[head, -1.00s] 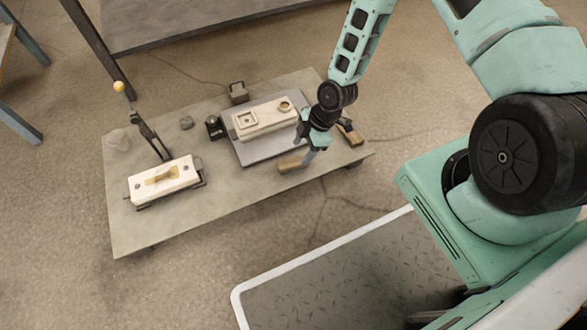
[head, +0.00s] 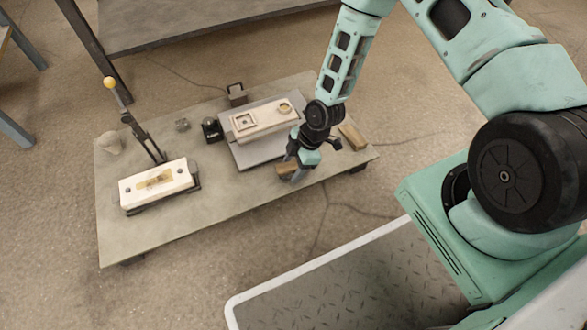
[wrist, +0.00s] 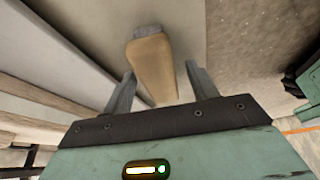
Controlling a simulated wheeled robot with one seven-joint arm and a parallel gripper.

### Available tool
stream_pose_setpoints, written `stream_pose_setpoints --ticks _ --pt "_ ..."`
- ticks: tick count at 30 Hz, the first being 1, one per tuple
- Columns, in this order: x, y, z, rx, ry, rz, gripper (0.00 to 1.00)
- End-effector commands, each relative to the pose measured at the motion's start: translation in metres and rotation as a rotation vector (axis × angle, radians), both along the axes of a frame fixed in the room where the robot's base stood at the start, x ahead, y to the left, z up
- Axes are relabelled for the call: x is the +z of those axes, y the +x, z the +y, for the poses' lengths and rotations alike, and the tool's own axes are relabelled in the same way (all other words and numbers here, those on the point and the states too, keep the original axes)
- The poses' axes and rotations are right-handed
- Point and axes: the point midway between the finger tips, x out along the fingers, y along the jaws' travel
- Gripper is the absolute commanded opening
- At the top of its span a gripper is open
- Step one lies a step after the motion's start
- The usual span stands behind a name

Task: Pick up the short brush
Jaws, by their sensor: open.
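The short brush (head: 287,168) is a tan wooden block lying on the low grey table near its front edge, partly hidden by my gripper in the head view. In the wrist view the brush (wrist: 155,62) shows its tan body and a grey end at the top. My gripper (wrist: 159,72) is open, with one finger on each side of the brush and a gap on both sides. In the head view my gripper (head: 298,167) is low over the brush. Whether the fingers touch the table cannot be told.
A second wooden piece (head: 352,137) lies to the right of my gripper. A pale mould block (head: 262,122) on a grey plate (head: 245,158) stands just left. A white block (head: 155,183) with a lever (head: 140,133) is farther left. The table's front middle (head: 225,195) is clear.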

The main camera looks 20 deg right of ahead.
Motion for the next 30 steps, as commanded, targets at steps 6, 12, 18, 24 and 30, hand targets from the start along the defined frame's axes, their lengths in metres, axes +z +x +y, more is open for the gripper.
stream_pose_setpoints --ticks 6,12,18,24,30 --pt "-0.0005 -0.0002 -0.0003 0.000 0.000 0.000 0.58" --pt "-0.0031 -0.0003 -0.0004 -0.001 -0.001 0.001 0.58" --pt "-0.0048 -0.0003 -0.0005 -0.001 -0.001 0.001 0.58" --pt "-0.0048 -0.0003 -0.0005 -0.001 -0.001 0.001 0.53" --pt "-0.0047 -0.0002 -0.0004 -0.001 0.000 0.000 0.08"
